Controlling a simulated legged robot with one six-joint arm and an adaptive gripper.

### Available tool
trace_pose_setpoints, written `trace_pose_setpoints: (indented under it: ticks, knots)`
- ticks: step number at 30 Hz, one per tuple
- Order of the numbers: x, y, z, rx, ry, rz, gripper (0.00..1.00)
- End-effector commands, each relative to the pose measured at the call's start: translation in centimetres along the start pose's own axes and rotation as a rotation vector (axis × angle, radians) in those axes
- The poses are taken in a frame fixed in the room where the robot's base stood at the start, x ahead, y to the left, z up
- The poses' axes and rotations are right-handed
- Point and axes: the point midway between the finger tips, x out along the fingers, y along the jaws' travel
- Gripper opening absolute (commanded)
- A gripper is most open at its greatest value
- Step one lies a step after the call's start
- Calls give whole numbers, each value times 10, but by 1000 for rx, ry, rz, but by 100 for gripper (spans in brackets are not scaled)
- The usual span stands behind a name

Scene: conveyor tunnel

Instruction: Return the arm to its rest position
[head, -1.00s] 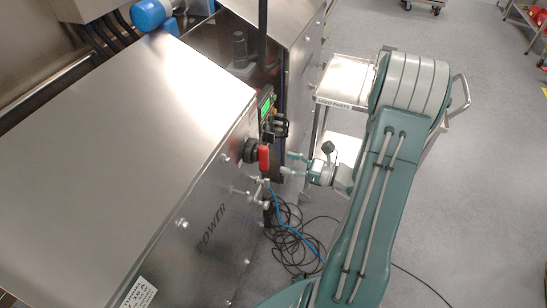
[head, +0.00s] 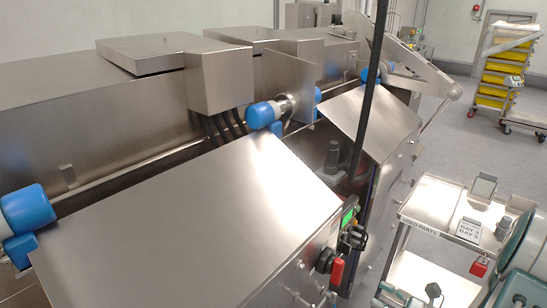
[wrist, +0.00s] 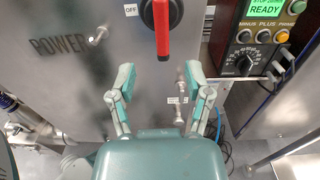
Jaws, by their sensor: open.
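My gripper (wrist: 160,84) is open and empty in the wrist view, its two teal fingers spread in front of the steel cabinet (wrist: 70,75). The red switch handle (wrist: 162,30) is above and between the fingertips, pointing down, with an OFF label (wrist: 131,10) to its left. The gripper appears apart from the handle. In the head view the handle (head: 337,272) shows at the cabinet's front edge. My gripper (head: 393,294) is to its right at the bottom edge, partly cut off. Most of my arm is out of that view.
A green READY display (wrist: 268,18) with buttons and a dial is right of the switch. A used-parts cart (head: 436,205) with a red padlock (head: 479,268) stands near my arm. Cables (wrist: 228,140) lie on the floor. Clear floor extends behind the cart.

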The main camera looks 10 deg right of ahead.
Motion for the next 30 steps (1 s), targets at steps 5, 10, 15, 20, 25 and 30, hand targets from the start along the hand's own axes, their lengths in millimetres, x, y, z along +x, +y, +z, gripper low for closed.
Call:
trace_pose_setpoints:
  ticks: [5,10,15,20,25,30]
  knots:
    - [25,25,20,-109,80,162,64]
    - [48,63,40,-263,189,374,64]
    - [62,98,55,-436,292,571,64]
    - [67,128,67,-615,384,743,64]
    - [67,154,78,-823,473,911,64]
    - [64,174,89,-1048,555,1059,64]
